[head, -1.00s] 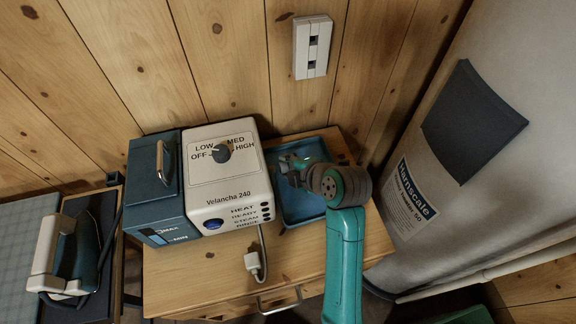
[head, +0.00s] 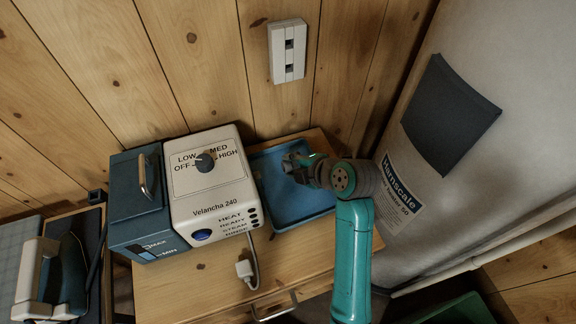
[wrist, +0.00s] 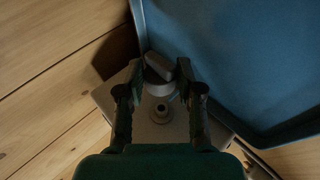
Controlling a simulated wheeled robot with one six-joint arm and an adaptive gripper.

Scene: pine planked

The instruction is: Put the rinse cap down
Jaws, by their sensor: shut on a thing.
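My gripper (head: 290,163) reaches over the blue tray (head: 314,212), its fingers pointing left towards the steam station (head: 207,177). In the wrist view my gripper (wrist: 160,88) is shut on the grey rinse cap (wrist: 158,67), a small round piece with a raised grip bar, between the fingertips. Below it in that picture is a pale grey surface with a round fitting (wrist: 160,112); I cannot tell how far the cap is from it. The tray (wrist: 240,60) fills the right of the wrist view. The cap is too small to make out in the head view.
The blue tank (head: 138,200) stands left of the station. A white plug (head: 244,270) on a cable lies on the wooden cabinet top (head: 185,292). An iron (head: 62,275) stands at far left. A white hanging sheet (head: 400,210) borders the right. The tray's bare floor is free.

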